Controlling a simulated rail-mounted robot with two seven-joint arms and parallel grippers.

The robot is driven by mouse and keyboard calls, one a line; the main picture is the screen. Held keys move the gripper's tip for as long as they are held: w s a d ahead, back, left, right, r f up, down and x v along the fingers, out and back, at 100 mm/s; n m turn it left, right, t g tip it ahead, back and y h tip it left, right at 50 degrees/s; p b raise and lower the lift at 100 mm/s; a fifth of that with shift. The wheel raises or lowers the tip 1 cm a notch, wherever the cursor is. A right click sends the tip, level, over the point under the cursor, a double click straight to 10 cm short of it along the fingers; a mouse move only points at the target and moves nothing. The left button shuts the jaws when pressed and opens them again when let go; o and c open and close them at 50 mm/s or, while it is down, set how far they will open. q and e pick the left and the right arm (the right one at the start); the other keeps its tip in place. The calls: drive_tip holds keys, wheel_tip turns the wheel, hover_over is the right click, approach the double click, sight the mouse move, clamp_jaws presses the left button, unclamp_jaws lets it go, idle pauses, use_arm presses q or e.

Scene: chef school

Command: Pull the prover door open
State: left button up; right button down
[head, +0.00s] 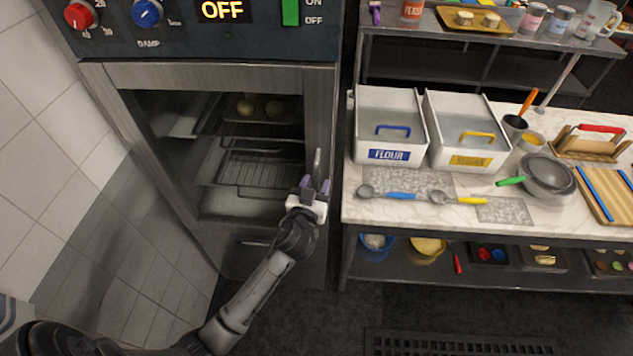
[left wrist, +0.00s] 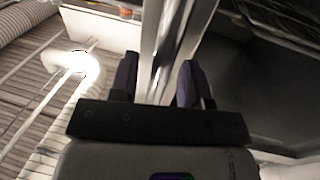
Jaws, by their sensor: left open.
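The prover stands at the left in the head view. Its door (head: 150,160) has a metal frame around a dark glass pane and looks closed. Wire racks and pale round dough pieces show through the glass. A vertical metal handle (head: 317,165) runs along the door's right side. My left gripper (head: 315,186) is at the lower part of this handle. In the left wrist view its two purple fingers (left wrist: 158,80) are apart, with the handle bar (left wrist: 163,45) running between them. I cannot tell whether either finger touches the bar. My right gripper is not in view.
A tiled wall (head: 60,140) bounds the left. The dark floor in front has a drain grate (head: 460,343).

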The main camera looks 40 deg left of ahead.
use_arm(q)
drive_tip(key=shift+w+a, duration=0.1)
drive_tip(key=shift+w, duration=0.2)
drive_tip(key=shift+c, duration=0.3)
clamp_jaws()
